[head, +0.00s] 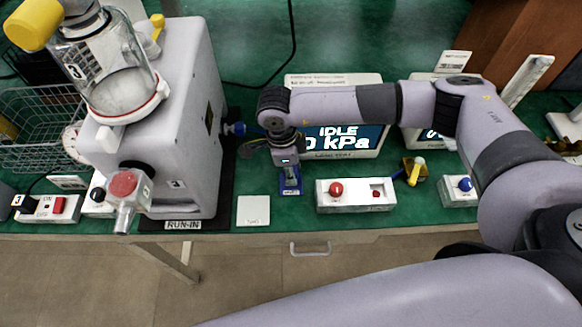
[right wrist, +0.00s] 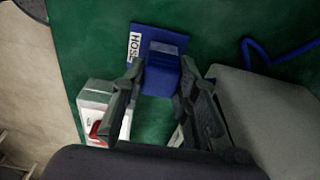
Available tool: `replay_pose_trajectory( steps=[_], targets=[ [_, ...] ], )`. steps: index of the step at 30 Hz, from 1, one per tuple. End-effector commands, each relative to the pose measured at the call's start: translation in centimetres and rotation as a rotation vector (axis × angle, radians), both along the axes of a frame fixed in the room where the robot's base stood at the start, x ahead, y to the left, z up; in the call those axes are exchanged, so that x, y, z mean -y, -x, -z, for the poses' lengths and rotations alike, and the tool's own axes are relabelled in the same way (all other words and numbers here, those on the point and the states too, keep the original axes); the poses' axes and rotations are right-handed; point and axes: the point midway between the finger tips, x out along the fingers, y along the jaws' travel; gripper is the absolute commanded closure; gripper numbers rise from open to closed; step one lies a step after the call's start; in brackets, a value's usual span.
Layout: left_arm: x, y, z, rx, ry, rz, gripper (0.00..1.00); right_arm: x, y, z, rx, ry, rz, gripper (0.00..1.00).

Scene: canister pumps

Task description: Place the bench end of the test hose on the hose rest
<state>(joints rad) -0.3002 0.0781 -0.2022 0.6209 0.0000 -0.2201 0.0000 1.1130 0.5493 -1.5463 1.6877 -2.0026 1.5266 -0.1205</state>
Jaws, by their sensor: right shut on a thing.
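The hose rest (head: 290,192) is a small blue base on the green bench, left of the white box with a red button. Its plate (right wrist: 180,41) carries a HOSE label in the right wrist view. My right gripper (head: 289,165) points down right over the rest. In the right wrist view its fingers (right wrist: 158,95) flank a blue block (right wrist: 161,72), which I take to be the hose's bench end; it looks at or just above the plate, contact unclear. Blue hose (right wrist: 280,52) lies beyond the right finger. A blue coupling (head: 236,128) sits at the pump's side. My left gripper is out of view.
The pump (head: 190,110) stands left of the rest. A display reading IDLE (head: 345,140) stands behind, and the red-button box (head: 357,195) is close on the right. A white square plate (head: 254,210) lies left of the rest, near the bench's front edge.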

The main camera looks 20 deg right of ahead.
Motion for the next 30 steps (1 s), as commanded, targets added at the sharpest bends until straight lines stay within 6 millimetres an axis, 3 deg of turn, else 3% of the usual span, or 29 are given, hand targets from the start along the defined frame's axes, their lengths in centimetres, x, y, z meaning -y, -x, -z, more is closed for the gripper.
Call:
replay_pose_trajectory(
  steps=[7,8,16,28,30],
  targets=[
    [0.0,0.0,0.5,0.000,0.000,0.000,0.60,0.0,0.0,0.4,0.000,0.000,0.000,1.00],
    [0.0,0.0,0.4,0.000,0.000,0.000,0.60,0.0,0.0,0.3,0.000,0.000,0.000,0.71],
    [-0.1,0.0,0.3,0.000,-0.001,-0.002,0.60,0.0,0.0,0.2,0.000,0.000,0.000,0.53],
    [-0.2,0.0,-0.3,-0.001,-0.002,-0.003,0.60,0.0,0.0,-0.4,0.000,0.000,0.001,0.52],
    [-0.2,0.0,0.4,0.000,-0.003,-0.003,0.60,-0.1,-0.1,-0.9,0.002,-0.001,0.000,0.52]
  ],
)
